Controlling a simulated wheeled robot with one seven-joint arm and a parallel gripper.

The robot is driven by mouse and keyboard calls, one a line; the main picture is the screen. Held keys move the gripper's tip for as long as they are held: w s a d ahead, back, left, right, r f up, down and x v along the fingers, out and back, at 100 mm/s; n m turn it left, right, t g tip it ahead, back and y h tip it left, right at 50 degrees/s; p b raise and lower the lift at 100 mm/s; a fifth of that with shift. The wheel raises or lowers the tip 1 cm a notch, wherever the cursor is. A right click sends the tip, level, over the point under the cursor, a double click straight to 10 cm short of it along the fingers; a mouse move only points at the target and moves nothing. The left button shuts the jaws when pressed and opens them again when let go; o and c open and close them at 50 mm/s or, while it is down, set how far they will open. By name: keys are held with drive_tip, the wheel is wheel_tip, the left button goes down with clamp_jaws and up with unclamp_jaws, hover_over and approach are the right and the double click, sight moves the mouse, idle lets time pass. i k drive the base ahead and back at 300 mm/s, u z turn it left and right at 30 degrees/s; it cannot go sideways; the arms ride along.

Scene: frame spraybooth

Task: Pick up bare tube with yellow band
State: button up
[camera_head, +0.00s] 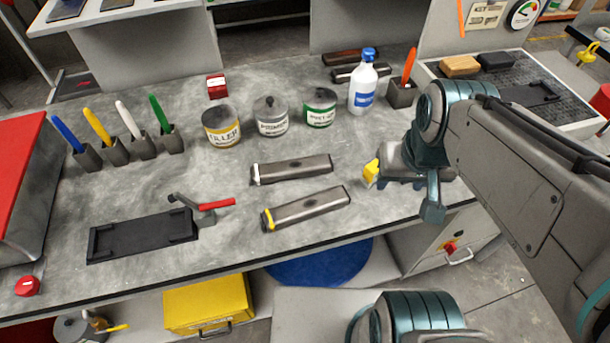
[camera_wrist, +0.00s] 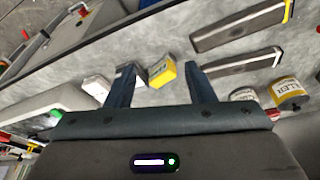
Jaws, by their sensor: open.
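The bare grey tube with a yellow band (camera_head: 308,208) lies on the grey bench, nearest the front edge, its band at the left end. In the wrist view the same tube (camera_wrist: 240,25) is at upper right, with the band at its right end. A second grey tube (camera_head: 294,169) lies behind it with a pale band at its left end; it is also in the wrist view (camera_wrist: 236,63). My gripper (camera_wrist: 160,68) is open, apart from both tubes and off to the right of them in the head view. A yellow block (camera_wrist: 162,70) shows between its fingers, not gripped.
Filler (camera_head: 222,127), primer (camera_head: 270,117) and green-labelled (camera_head: 319,108) cans stand behind the tubes, with a white bottle (camera_head: 363,82). A red-handled tool (camera_head: 205,206) and a black tray (camera_head: 143,237) lie left. Holders with coloured sticks (camera_head: 142,145) stand further left. Bare bench surrounds the banded tube.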

sight(280, 216)
drive_tip(key=u, duration=0.05)
drive_tip(key=k, duration=1)
drive_tip(key=u, duration=1.3)
drive_tip(key=i, duration=0.9)
drive_tip(key=z, duration=0.8)
